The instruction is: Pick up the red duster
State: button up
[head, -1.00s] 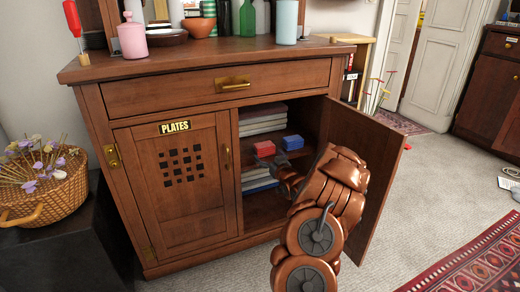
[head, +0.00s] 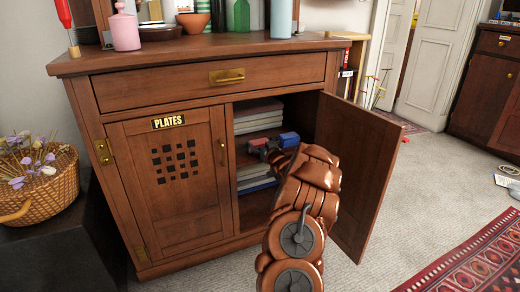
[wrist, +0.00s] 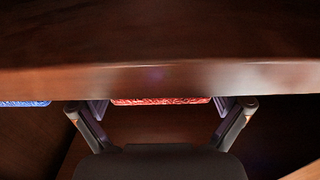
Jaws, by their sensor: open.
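The red duster (head: 257,141) is a small red block on the middle shelf inside the open right side of the cupboard. In the head view it is partly hidden by my gripper (head: 267,152). My gripper reaches into the cupboard and is open, right at the duster. In the wrist view a strip of the duster (wrist: 160,101) shows between the two fingers, the rest hidden by a wooden board edge. I cannot tell whether the fingers touch it. A similar blue block (head: 289,139) lies beside it, to the right in the head view.
The open door (head: 362,175) stands to the right of my arm. The closed left door carries a PLATES label (head: 168,122). The wooden board edge (wrist: 160,80) crosses close before the wrist camera.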

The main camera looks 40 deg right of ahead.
jog(key=c, duration=0.9)
